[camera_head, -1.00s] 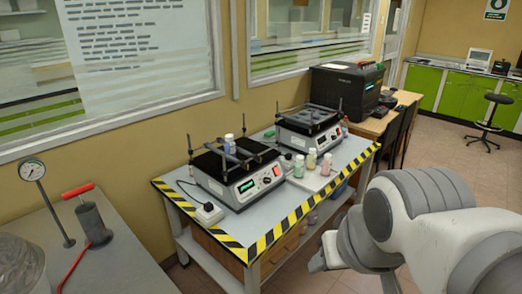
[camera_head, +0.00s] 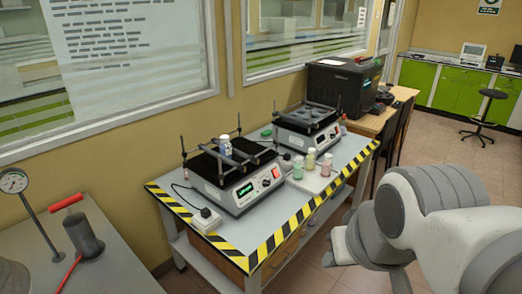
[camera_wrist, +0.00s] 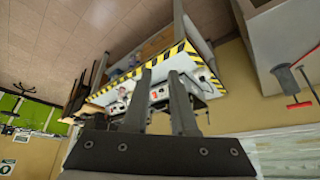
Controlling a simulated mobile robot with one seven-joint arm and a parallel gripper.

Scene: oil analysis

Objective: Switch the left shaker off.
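The left shaker (camera_head: 240,196) stands on the table with yellow-black edging, a small bottle (camera_head: 225,145) held on its dark platform. Its front has a lit green display and a red switch (camera_head: 276,172) at the right end; the switch's position is too small to tell. The right shaker (camera_head: 310,143) stands behind it, further right. My gripper is open and empty in the wrist view (camera_wrist: 160,75), its two fingers apart and pointing toward the table. In the head view it is low on the right, in front of the table and away from the shakers. The wrist view is upside down.
Several small bottles (camera_head: 310,161) stand on a pad right of the left shaker. A white power block (camera_head: 206,217) sits at the table's near left. A pump with a red handle (camera_head: 83,237) stands on the left bench. Open floor lies to the right.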

